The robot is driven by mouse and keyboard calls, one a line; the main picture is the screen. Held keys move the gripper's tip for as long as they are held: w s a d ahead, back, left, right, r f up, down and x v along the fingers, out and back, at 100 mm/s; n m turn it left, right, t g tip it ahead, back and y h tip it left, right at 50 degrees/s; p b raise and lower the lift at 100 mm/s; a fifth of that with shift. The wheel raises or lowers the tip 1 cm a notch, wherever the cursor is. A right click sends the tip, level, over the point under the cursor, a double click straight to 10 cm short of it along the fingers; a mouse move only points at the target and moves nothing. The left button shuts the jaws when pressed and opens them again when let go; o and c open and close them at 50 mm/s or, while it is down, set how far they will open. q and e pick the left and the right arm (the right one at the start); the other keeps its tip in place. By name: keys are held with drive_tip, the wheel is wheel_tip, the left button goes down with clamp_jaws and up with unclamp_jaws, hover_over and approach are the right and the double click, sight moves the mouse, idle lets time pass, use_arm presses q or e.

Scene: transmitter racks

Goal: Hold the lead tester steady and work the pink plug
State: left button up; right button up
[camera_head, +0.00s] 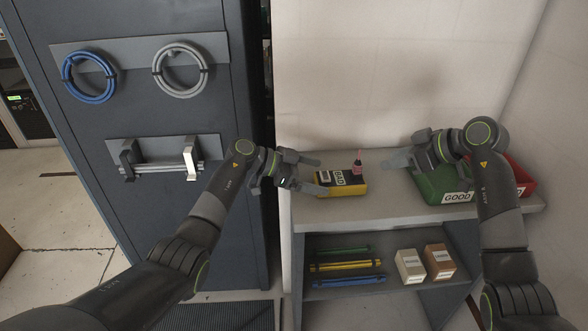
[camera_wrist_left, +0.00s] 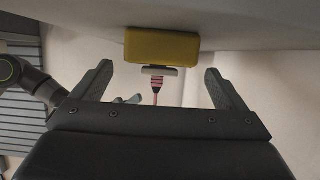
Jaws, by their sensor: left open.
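The lead tester (camera_head: 341,186) is a small yellow and black box with a white label, lying on the grey bench top. The pink plug (camera_head: 357,166) stands at its far right side, with a thin pink lead upward. In the left wrist view the yellow tester (camera_wrist_left: 162,47) is ahead, and the striped pink plug (camera_wrist_left: 156,83) sits at its dark socket; how deep is unclear. My left gripper (camera_head: 319,176) is open at the tester's left end, its fingers apart and not closed on it. My right gripper (camera_head: 402,148) is right of the plug, fingers apart and empty.
A green bin (camera_head: 437,186) labelled GOOD and a red bin (camera_head: 524,180) stand at the bench's right, beneath my right arm. A shelf below holds coloured rods (camera_head: 345,265) and two small boxes (camera_head: 410,266). A dark cabinet (camera_head: 150,215) with coiled cables stands left.

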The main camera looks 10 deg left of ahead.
sight(340, 181)
use_arm(q)
drive_tip(key=shift+x, duration=1.4)
drive_tip(key=shift+c, duration=0.2)
drive_tip(key=c, duration=1.1)
drive_tip(key=shift+c, duration=0.2)
